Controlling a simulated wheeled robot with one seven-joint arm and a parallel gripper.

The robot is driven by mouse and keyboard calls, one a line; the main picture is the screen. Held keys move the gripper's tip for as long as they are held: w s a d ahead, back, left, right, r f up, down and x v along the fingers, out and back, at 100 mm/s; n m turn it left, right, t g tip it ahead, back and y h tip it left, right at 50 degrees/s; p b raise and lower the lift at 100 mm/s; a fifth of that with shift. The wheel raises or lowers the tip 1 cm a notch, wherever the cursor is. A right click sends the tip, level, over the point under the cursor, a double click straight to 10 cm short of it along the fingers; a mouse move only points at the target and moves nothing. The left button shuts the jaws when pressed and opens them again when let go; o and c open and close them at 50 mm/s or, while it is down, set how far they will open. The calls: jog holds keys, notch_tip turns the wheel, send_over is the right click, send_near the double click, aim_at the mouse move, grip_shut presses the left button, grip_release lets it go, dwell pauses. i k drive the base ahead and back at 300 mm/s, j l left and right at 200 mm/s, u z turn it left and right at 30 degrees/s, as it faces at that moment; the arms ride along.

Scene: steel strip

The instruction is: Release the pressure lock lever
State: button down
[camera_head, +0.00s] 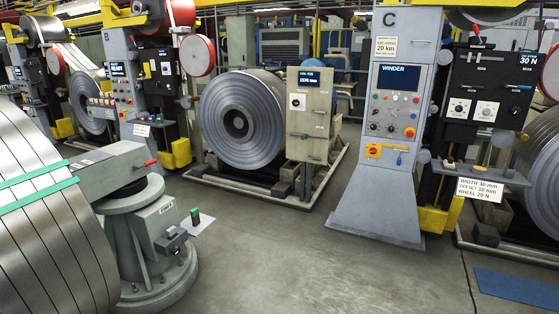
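My gripper is not in view. I cannot tell for sure which lever is the pressure lock lever, as no readable label names it. A red-tipped lever (150,163) sticks out of the top of the grey-green pedestal machine (158,235) at the left. The grey-green control box (310,115) beside the central coil has small dark handles, too small to read. Column C (392,130) has a winder screen, coloured buttons and a yellow switch plate. The black panel (488,85) to its right has two white dials and a small lever (476,30) above.
A large banded steel coil (50,215) fills the left foreground. A big coil (241,122) stands in the middle on a low frame. Column B (118,75) stands behind at left. The grey floor (320,255) in front is clear, with a blue mat (515,287) at right.

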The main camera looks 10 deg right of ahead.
aim_at(516, 87)
jog(key=i+l+z, duration=0.1)
jog(key=i+z, duration=0.2)
jog(key=i, duration=0.2)
jog(key=i+z, duration=0.3)
jog(key=i, duration=0.25)
jog(key=i+j+z, duration=0.1)
jog(key=i+z, duration=0.15)
jog(key=i, duration=0.25)
jog(key=i+j+z, duration=0.3)
jog(key=i, duration=0.2)
jog(key=i+l+z, duration=0.15)
jog(key=i+z, duration=0.3)
jog(key=i, duration=0.4)
jog(key=i+j+z, duration=0.15)
jog(key=i+z, duration=0.25)
jog(key=i, duration=0.45)
jog(key=i+l, duration=0.15)
jog(key=i, duration=0.2)
jog(key=i+l+u, duration=0.1)
jog(key=i, duration=0.3)
